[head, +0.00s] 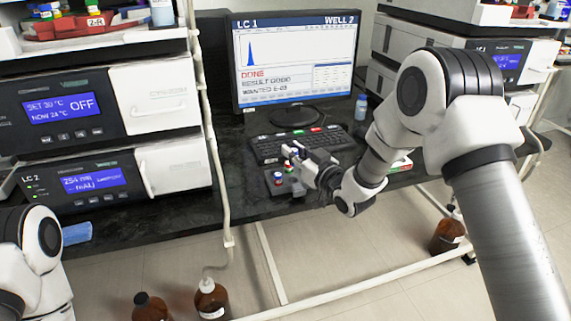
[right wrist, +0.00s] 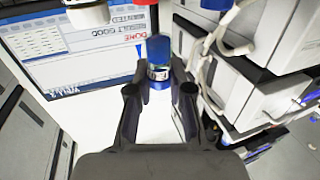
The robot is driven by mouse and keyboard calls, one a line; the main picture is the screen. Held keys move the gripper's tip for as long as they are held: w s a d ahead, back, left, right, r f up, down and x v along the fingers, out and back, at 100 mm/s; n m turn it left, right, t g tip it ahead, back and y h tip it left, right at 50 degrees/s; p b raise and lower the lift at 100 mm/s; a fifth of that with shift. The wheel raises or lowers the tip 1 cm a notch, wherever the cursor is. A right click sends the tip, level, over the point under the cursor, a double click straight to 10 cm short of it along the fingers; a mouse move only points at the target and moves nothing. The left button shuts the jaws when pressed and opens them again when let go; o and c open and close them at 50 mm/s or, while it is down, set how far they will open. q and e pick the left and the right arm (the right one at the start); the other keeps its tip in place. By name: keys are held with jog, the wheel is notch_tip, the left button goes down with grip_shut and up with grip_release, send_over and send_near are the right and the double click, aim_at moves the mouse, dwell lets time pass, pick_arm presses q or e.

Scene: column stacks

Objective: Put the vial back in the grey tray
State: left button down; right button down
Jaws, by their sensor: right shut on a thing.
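My right gripper (head: 297,154) reaches in from the right, in front of the monitor. It is shut on a small vial with blue on it and a pale label band. The vial (right wrist: 158,68) shows between the fingertips in the right wrist view; in the head view the fingers mostly hide it. The grey tray (head: 293,188) lies on the dark bench at the left of the gripper, with a few red- and blue-capped vials (head: 277,176) in it. The gripper appears above the tray's back side, partly covering it. My left gripper is out of view.
A black keyboard (head: 268,149) lies behind the tray, below the monitor (head: 300,60) that reads DONE. Stacked instruments (head: 70,115) stand at left. Another stack (head: 400,40) is at right. The bench's front edge is close to the tray. Brown bottles (head: 212,300) stand on the floor.

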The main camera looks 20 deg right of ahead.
aim_at(294, 165)
jog(key=shift+s+a+f, duration=0.1)
jog(key=shift+s+a, duration=0.1)
notch_tip(294, 165, down, 2)
jog(key=shift+w+d+f+b, duration=0.1)
jog(key=shift+b, duration=0.75)
jog(key=shift+f+b, duration=0.6)
jog(key=shift+f, duration=0.2)
jog(key=shift+r, duration=0.1)
jog(key=shift+f+b, duration=0.6)
jog(key=shift+f, duration=0.45)
